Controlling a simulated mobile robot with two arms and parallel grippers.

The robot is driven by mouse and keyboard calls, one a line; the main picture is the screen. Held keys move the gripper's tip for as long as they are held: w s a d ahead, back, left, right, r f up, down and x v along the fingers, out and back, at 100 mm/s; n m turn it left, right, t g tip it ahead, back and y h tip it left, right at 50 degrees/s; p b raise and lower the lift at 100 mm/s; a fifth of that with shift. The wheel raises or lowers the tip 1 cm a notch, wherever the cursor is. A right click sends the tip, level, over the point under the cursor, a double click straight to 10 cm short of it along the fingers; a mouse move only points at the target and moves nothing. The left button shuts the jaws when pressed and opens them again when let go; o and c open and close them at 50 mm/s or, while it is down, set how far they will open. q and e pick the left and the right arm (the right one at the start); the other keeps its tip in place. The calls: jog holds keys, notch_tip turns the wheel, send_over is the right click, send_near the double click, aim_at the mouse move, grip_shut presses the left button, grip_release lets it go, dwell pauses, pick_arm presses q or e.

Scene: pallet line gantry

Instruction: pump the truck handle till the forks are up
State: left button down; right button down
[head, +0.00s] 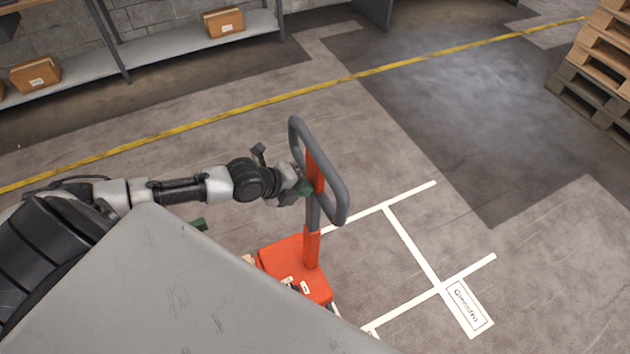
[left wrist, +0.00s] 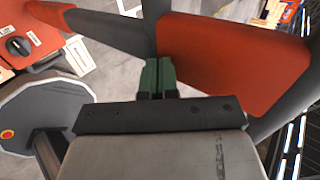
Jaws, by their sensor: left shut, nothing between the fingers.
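The truck handle (head: 340,200) is a grey loop with an orange-red middle part, standing upright on a dark shaft above the truck's orange body (head: 290,262). In the left wrist view the handle's red panel (left wrist: 230,62) and grey bars fill the upper part. My left gripper (head: 304,188) is at the left side of the handle. Its green fingers (left wrist: 157,78) are shut together with nothing between them, in front of the handle; I cannot tell whether they touch it. The forks are hidden behind a large grey surface. My right gripper does not show.
White floor lines (head: 412,240) with a label plate (head: 466,307) lie right of the truck. Wooden pallets (head: 600,70) are stacked at the far right. A shelf (head: 180,45) with cardboard boxes stands at the back, behind a yellow line (head: 250,107). The floor between is clear.

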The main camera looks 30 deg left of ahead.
aim_at(313, 184)
pick_arm(q)
jog(key=shift+w+d+f+p, duration=0.2)
jog(key=shift+w+d, duration=0.3)
jog(key=shift+w, duration=0.2)
jog(key=shift+w+d+f+p, duration=0.1)
jog(key=shift+w+d+p, duration=0.05)
jog(key=shift+w+d, duration=0.4)
jog(key=shift+a, duration=0.1)
jog(key=w+d+f+g+y+b, duration=0.1)
jog(key=w+d+f+b, duration=0.2)
jog(key=w+d+b, duration=0.2)
jog(key=w+d+f+g+b, duration=0.1)
jog(key=w+d+f+b, duration=0.3)
jog(key=w+b, duration=0.3)
jog(key=w+d, duration=0.1)
jog(key=w, duration=0.3)
jog(key=shift+d+y+b, duration=0.4)
jog(key=shift+w+r, duration=0.1)
jog(key=shift+r, duration=0.1)
